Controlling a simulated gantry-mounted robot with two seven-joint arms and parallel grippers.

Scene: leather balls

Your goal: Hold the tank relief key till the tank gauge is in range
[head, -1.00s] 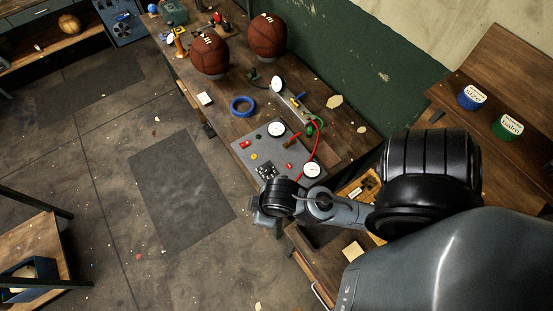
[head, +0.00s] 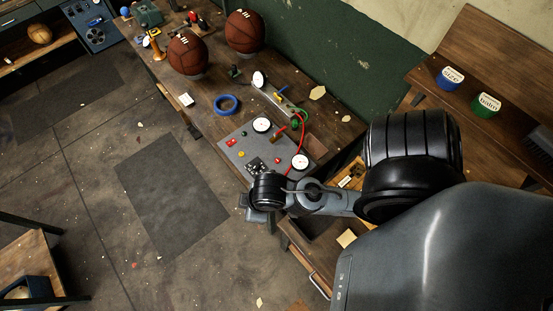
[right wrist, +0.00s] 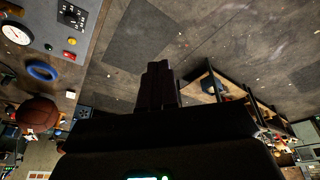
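The grey control panel (head: 236,151) lies on the workbench. The labels are too small to read, so I cannot tell which gauge or key is the tank's. My right gripper (head: 257,215) is beyond the panel's near edge, over the floor side, apart from the keys. In the right wrist view its fingers (right wrist: 158,84) are together and empty, with the panel (right wrist: 43,14) at upper left. My left gripper is not in view.
Open floor (head: 171,190) lies left of the bench.

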